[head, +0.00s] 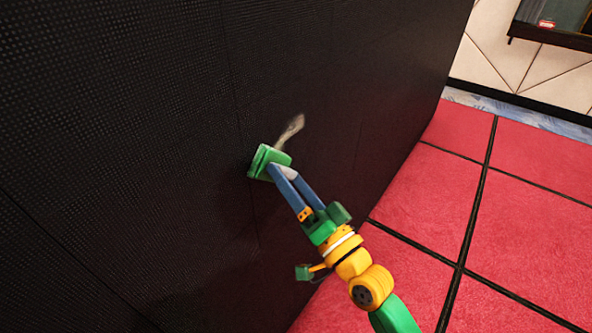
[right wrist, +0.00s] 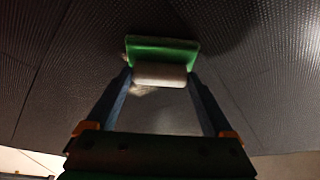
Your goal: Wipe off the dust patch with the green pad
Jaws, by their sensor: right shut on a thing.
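The green pad (head: 266,161) is at the surface of the dark video wall (head: 150,120). My right gripper (head: 283,172) is shut on the pad's pale handle, which shows between the fingers in the right wrist view (right wrist: 160,75). The pad's green plate (right wrist: 162,50) faces the wall there; whether it touches cannot be told for sure. A greyish-beige dust patch (head: 291,131) lies on the wall just above and right of the pad. My left gripper is not in view.
The floor of red tiles (head: 530,220) with dark seams is open at the right. A pale panelled wall (head: 500,50) with a dark-framed window or screen (head: 560,25) stands at the back right.

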